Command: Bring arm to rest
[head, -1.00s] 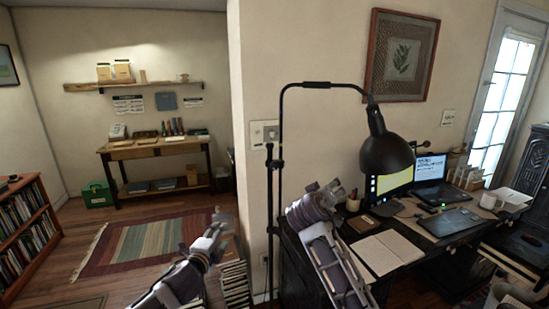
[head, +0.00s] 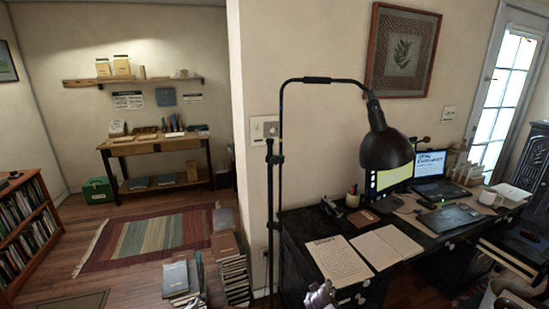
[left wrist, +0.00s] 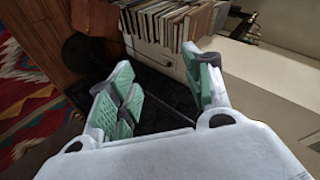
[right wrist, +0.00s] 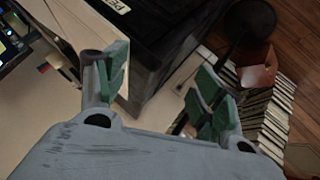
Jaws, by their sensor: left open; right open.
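My left gripper (left wrist: 160,82) shows in the left wrist view with its green-padded fingers spread and nothing between them. My right gripper (right wrist: 160,82) shows in the right wrist view, also spread and empty. In the head view a small grey part of one of my arms shows at the bottom edge, in front of the desk; the rest of the arms is out of that view.
A black desk (head: 435,243) with open papers (head: 336,262) and a laptop (head: 432,178) stands at right. A black floor lamp (head: 386,145) rises beside it. Book stacks (head: 233,275) stand on the floor near a striped rug (head: 150,238).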

